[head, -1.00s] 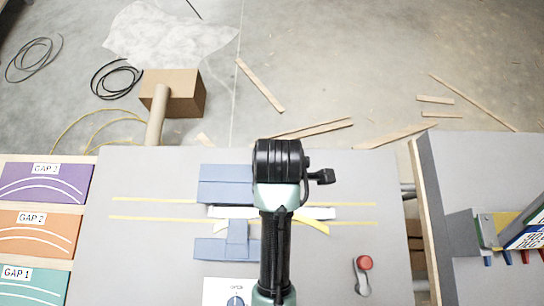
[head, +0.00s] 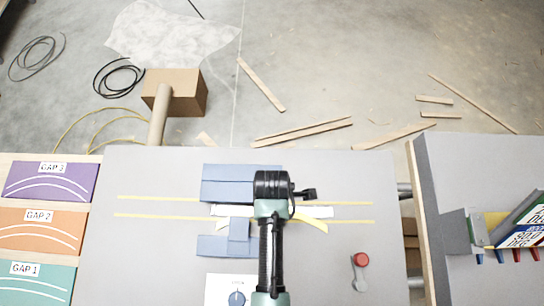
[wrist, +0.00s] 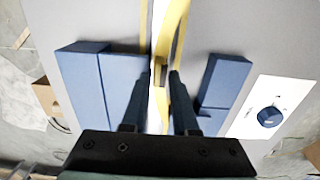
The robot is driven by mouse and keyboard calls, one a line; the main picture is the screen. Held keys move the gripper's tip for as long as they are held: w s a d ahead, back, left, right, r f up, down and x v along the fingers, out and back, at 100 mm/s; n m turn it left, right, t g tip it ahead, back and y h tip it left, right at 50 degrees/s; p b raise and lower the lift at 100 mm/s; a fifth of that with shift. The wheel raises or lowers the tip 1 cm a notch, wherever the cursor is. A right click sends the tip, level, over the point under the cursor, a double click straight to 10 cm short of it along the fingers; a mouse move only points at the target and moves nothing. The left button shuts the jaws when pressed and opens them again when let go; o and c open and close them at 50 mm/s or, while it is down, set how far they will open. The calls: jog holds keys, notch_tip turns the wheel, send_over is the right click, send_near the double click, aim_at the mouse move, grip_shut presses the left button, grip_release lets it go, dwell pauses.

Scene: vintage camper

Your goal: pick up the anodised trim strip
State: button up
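A curved golden-yellow strip (head: 314,223), which looks like the anodised trim strip, lies beside a white strip (head: 318,211) on the grey table. My arm hides its left part in the head view. The wrist view shows the golden strip (wrist: 180,50) and white strip (wrist: 158,105) running away between blue blocks. My gripper (wrist: 158,76) is open, its two dark fingers apart with the strips in the gap between them. I cannot tell whether either finger touches a strip. In the head view the fingers are hidden beneath my wrist.
Blue blocks (head: 240,190) flank the strips closely. Two thin yellow lines (head: 160,216) cross the table. A white dial panel (head: 232,290) and a red-knobbed lever (head: 361,262) are near the front. Coloured gap cards (head: 40,230) stand left.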

jog(key=shift+f, duration=0.7)
jog(key=shift+c, duration=0.3)
grip_shut()
jog(key=shift+r, duration=0.2)
